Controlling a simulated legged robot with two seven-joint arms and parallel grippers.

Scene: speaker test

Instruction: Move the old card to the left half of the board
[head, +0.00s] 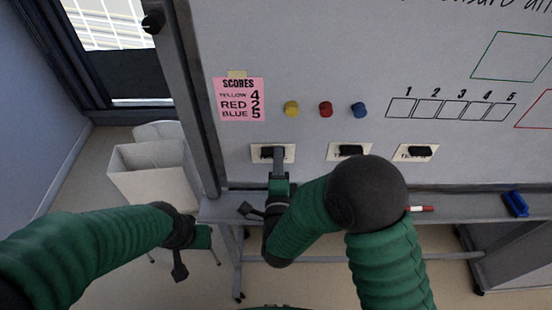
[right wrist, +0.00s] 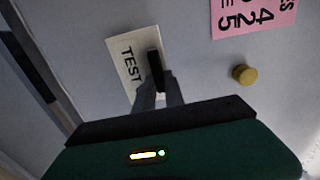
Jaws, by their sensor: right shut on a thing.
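The whiteboard (head: 320,50) carries three white cards with black handles along its lower part: a left card (head: 290,155), a middle card (head: 333,151) and a right card (head: 431,153). I cannot tell from their print which is the old one. My right gripper (head: 275,163) is shut on the black handle of the left card. In the right wrist view the card (right wrist: 122,48) reads "TEST", partly hidden by the fingers (right wrist: 157,90), and lies flat at the board. My left gripper (head: 190,248) hangs low, left of the board and away from it; its jaws are unclear.
A pink scores sheet (head: 240,100) and yellow (head: 291,108), red (head: 325,109) and blue (head: 359,110) magnets sit above the cards. The board's tray (head: 465,207) holds a red-capped marker (head: 420,209) and a blue eraser (head: 515,204). A white bin (head: 150,175) stands left.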

